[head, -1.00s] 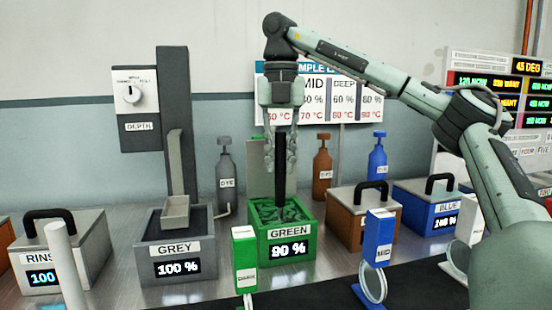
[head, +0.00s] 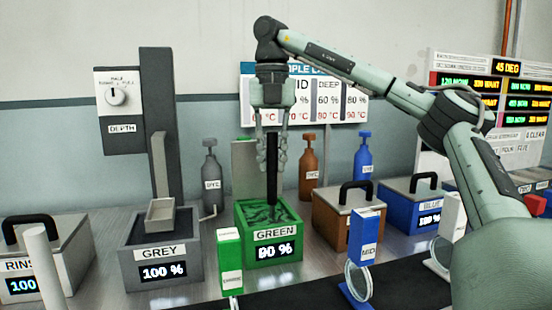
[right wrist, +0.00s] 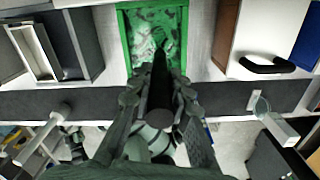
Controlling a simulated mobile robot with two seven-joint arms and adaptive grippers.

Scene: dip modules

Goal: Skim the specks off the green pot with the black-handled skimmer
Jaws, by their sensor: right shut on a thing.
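The green pot (head: 272,256) stands open on the bench, labelled GREEN with a 90 % or 80 % display. Its green liquid carries darker swirls; in the right wrist view the pot (right wrist: 124,42) shows pale patches on its surface. My right gripper (head: 271,165) is above the pot, shut on the black handle of the skimmer (head: 271,186). The handle is upright and its lower end reaches into the pot. In the right wrist view the skimmer handle (right wrist: 160,75) points to the pot. The skimmer's head is hidden or in the liquid. My left gripper is not in view.
The grey pot (head: 160,256) with a tray (head: 160,215) above it stands left. A brown lidded pot (head: 345,220) and a blue lidded pot (head: 408,205) stand right. A green box (head: 230,258) and a blue MID box (head: 364,238) stand in front. Bottles stand behind.

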